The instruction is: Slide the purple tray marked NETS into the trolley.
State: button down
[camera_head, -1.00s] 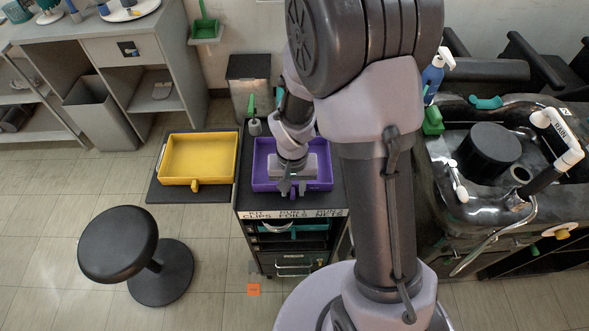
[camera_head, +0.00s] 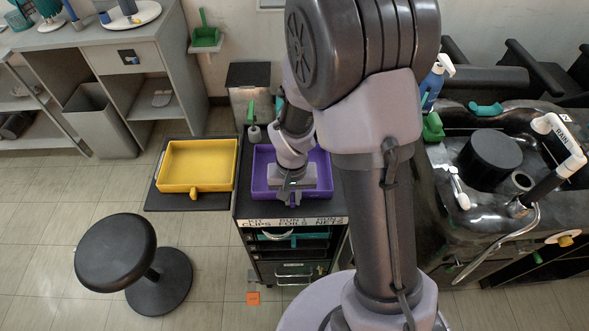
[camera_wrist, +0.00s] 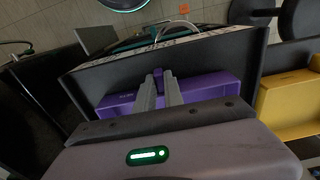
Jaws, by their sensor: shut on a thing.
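The purple tray (camera_head: 262,171) sits on top of the black trolley (camera_head: 287,250), inside its rim. My gripper (camera_head: 291,192) is at the tray's front side, pointing down. In the wrist view the purple tray (camera_wrist: 205,90) lies beyond my two grey fingers (camera_wrist: 160,88), which are close together around a small purple handle (camera_wrist: 159,74). The rest of the handle is hidden between the fingers. The trolley front has label strips, the right one reading NETS, above open slots with a teal tray (camera_head: 308,232) in an upper one.
A yellow tray (camera_head: 200,164) lies on a dark side leaf left of the trolley. A black stool (camera_head: 115,250) stands at the front left. A sink unit (camera_head: 490,175) is to the right.

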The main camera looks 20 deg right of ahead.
notch_tip(320, 180, up, 6)
jog(key=p, duration=0.4)
jog(key=shift+r+p, duration=0.1)
jog(key=shift+p, duration=0.2)
jog(key=c, duration=2.1)
grip_release()
grip_shut()
